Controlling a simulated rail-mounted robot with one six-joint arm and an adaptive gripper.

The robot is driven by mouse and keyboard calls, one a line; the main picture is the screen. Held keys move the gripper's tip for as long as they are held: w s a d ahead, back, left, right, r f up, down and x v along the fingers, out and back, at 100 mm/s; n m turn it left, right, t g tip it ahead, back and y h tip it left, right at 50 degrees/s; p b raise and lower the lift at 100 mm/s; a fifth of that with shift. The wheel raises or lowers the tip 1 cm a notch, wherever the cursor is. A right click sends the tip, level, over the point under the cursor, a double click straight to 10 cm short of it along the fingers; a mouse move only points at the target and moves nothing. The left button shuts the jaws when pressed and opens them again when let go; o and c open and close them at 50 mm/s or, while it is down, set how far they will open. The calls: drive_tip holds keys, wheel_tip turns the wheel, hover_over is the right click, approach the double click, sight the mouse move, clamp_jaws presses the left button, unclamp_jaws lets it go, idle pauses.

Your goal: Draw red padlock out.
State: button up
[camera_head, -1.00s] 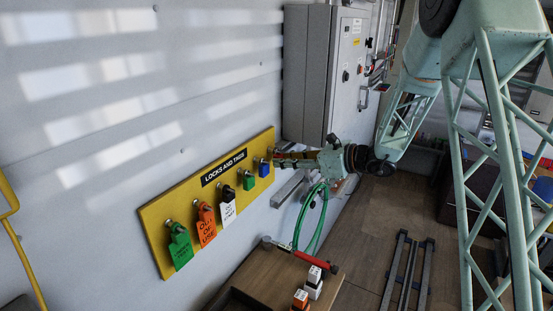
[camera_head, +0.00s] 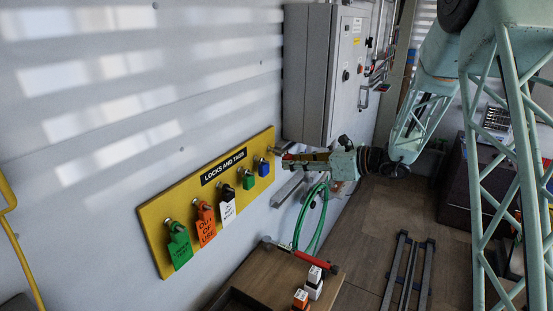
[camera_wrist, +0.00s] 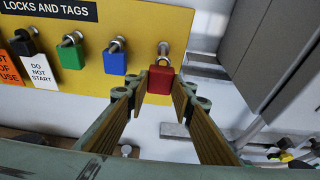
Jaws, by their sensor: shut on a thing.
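The red padlock (camera_wrist: 160,80) is between the two fingertips of my gripper (camera_wrist: 161,86) in the wrist view. My gripper is shut on its body, one finger on each side. Its metal shackle (camera_wrist: 163,54) points up and lines up with a peg on the yellow board (camera_wrist: 190,18); I cannot tell whether it is still around the peg. In the head view my gripper (camera_head: 286,160) is a little off the right end of the yellow board (camera_head: 151,222), and the padlock is not clearly visible there.
Left of it hang a blue padlock (camera_wrist: 115,62), a green padlock (camera_wrist: 71,55) and a black padlock with a white tag (camera_wrist: 42,73). A grey cabinet (camera_head: 309,75) stands close on the right. A wooden table (camera_head: 250,281) with a red-handled tool is below.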

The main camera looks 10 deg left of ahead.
drive_tip(key=s+d+b, duration=0.1)
drive_tip(key=s+d, duration=0.1)
drive_tip(key=d, duration=0.4)
drive_tip(key=shift+s, duration=0.4)
idle(0.7)
drive_tip(key=shift+d+f, duration=0.1)
